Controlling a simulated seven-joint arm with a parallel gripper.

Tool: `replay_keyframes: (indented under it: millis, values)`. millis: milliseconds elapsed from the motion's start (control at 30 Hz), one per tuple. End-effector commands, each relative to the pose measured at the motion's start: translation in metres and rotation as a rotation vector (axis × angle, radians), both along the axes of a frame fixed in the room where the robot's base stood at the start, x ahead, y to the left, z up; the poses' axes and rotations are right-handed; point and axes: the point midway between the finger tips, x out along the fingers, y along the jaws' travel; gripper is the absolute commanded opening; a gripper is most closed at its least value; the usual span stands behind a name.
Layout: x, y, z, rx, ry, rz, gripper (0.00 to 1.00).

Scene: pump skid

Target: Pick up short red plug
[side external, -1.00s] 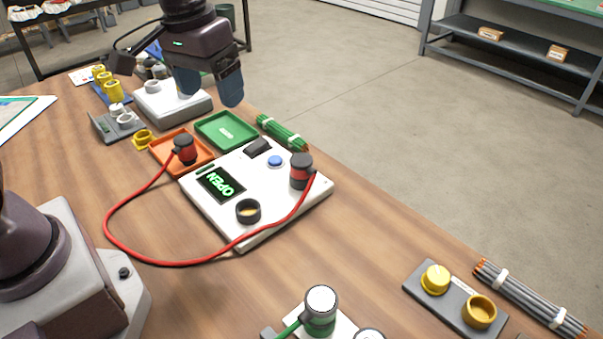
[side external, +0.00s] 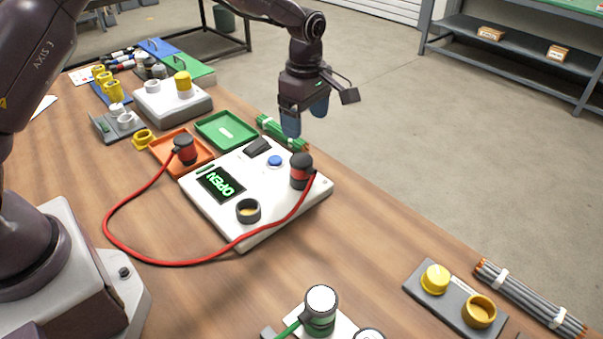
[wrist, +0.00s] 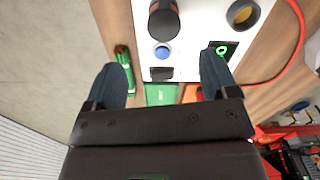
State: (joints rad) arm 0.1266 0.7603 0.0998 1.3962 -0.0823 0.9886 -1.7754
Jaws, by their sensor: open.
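A red plug with a black cap (side external: 301,171) stands upright on the white panel box, and it also shows in the wrist view (wrist: 164,20). A second red-and-black plug (side external: 185,149) stands at the orange tray (side external: 165,154), with a red cable running from it to the box. Which of these is the short one I cannot tell; more red-and-black pieces (side external: 122,66) lie far back. My gripper (side external: 305,113) is open and empty, above the far edge of the box. In the wrist view its fingers (wrist: 163,76) are spread apart, with the standing plug ahead of them.
The white box (side external: 225,221) has an "OPEN" display, a blue button (side external: 275,160), a black switch and a dark ring socket (side external: 248,211). A green tray (side external: 226,131) and green rods (side external: 282,133) are beside it. The red cable loops over the table's near side.

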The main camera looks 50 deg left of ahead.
Motion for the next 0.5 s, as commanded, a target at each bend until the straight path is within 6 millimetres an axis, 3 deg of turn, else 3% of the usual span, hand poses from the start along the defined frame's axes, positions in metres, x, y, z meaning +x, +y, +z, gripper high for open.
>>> replay_keyframes:
  millis: [200,500]
  values:
    - [-0.001,0.001,-0.042,0.000,0.004,-0.001,0.80]
    - [-0.003,0.002,-0.067,0.000,0.003,-0.002,0.80]
